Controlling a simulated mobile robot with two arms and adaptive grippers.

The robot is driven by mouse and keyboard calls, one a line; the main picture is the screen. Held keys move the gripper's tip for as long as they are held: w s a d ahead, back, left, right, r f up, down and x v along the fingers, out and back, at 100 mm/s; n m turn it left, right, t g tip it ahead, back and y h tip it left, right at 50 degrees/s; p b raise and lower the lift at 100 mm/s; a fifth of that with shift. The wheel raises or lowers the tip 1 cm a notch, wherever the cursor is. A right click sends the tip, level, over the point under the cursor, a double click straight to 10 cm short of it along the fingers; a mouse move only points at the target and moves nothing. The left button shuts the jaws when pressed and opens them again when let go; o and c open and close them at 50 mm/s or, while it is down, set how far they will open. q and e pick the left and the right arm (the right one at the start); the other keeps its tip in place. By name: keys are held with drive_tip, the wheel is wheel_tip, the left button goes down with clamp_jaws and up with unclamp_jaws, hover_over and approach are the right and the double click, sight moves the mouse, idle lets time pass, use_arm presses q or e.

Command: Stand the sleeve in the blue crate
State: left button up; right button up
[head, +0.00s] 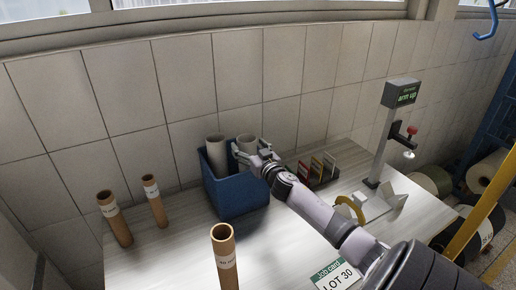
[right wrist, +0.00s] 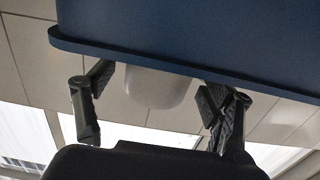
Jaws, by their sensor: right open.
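The blue crate (head: 237,196) stands on the table near the tiled wall. Two pale grey sleeves stand in it: a left one (head: 215,150) and a right one (head: 246,146), their tops above the rim. My right gripper (head: 259,153) is at the crate's right side, by the right sleeve. In the right wrist view, the crate wall (right wrist: 210,35) fills the top and a pale sleeve end (right wrist: 158,88) shows beyond its rim. That sleeve is between my open fingers (right wrist: 155,105), with gaps on both sides. The sleeves' lower parts are hidden. My left gripper is not in view.
Labelled brown tubes stand at left (head: 117,222), behind it (head: 155,203) and in front (head: 225,262). Coloured cards in a rack (head: 318,168), a tape roll (head: 349,208), a sign post (head: 379,150) and a job card (head: 336,275) are at right.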

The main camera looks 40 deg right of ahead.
drive_tip(key=b+v, duration=0.2)
drive_tip(key=v, duration=1)
drive_tip(key=shift+r, duration=0.25)
